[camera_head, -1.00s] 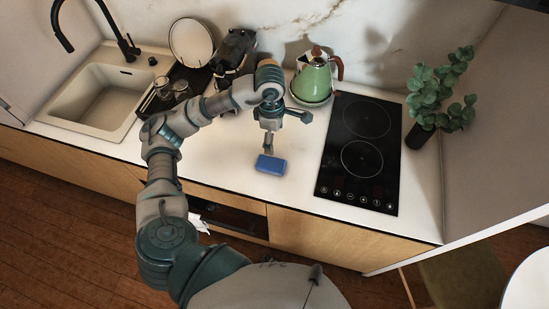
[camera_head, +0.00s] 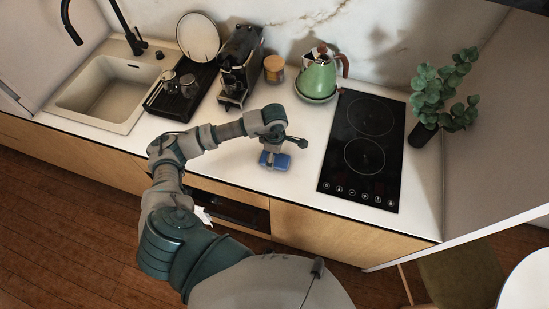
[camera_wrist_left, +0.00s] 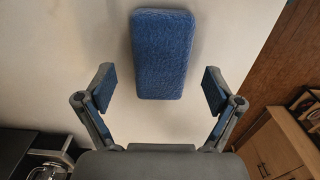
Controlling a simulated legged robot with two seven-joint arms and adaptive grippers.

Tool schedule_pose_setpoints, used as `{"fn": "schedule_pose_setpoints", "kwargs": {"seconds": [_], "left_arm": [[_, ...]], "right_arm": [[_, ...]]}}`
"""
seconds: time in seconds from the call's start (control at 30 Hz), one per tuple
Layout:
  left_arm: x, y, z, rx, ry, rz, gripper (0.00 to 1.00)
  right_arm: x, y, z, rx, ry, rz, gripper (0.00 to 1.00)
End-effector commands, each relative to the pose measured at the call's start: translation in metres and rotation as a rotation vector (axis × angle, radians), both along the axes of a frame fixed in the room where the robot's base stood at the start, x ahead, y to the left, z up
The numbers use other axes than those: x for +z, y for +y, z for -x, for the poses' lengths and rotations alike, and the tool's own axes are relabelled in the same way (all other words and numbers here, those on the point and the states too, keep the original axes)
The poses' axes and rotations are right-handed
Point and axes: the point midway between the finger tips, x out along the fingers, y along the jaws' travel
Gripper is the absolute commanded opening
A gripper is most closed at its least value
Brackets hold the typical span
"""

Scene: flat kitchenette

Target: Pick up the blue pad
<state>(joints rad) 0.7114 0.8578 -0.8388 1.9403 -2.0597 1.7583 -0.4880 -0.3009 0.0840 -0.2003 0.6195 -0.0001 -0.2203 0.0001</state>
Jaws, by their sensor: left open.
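The blue pad (camera_head: 283,164) lies on the white counter, left of the cooktop and near the front edge. My left gripper (camera_head: 272,156) is over it in the head view and hides part of it. In the left wrist view the pad (camera_wrist_left: 162,52) is a whole, fuzzy blue block, upright in the picture. The open fingers of my left gripper (camera_wrist_left: 158,80) stand to either side of its lower part, with space between each finger and the pad. Nothing is held. My right gripper is not in view.
A black cooktop (camera_head: 362,152) lies to the right, with a green kettle (camera_head: 318,77) behind. A canister (camera_head: 274,69), a coffee machine (camera_head: 240,68), a dish rack (camera_head: 183,97) and a sink (camera_head: 104,90) line the back left. The counter around the pad is clear.

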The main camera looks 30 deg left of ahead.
Motion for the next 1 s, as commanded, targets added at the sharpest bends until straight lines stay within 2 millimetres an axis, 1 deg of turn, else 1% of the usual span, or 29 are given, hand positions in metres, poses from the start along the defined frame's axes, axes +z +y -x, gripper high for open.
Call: {"fn": "schedule_pose_setpoints", "kwargs": {"seconds": [0.03,0.13,0.23,0.4,0.43,0.47,0.5,0.57,0.6,0.63,1.0], "left_arm": [[-0.006,0.000,0.000,0.002,0.002,0.000,0.92],[-0.018,0.000,0.000,0.000,0.001,0.000,0.92],[-0.022,0.000,0.000,-0.001,-0.001,0.000,0.92],[-0.022,-0.001,0.000,-0.001,-0.001,0.000,0.92],[-0.022,-0.001,0.000,-0.001,-0.001,0.000,0.87],[-0.022,-0.001,0.000,-0.001,-0.001,0.000,0.79],[-0.022,0.000,0.000,-0.001,-0.001,0.000,0.69],[-0.022,0.000,0.000,0.000,-0.001,0.000,0.54],[-0.022,0.000,0.000,0.000,-0.001,0.000,0.44],[-0.022,0.000,0.000,0.000,-0.001,0.000,0.38],[-0.021,0.000,-0.001,0.000,-0.002,0.000,0.38]], "right_arm": [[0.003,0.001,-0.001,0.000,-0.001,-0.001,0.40],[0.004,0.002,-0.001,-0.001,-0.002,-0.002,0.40],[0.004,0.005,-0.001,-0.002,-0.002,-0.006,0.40],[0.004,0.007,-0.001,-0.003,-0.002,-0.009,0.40],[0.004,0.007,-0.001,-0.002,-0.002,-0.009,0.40],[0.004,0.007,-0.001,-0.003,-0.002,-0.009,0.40],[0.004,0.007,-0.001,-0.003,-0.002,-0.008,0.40],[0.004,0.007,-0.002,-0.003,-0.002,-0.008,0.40],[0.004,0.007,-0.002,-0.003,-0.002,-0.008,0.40],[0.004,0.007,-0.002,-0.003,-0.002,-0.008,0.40],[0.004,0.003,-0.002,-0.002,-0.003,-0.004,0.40]]}}
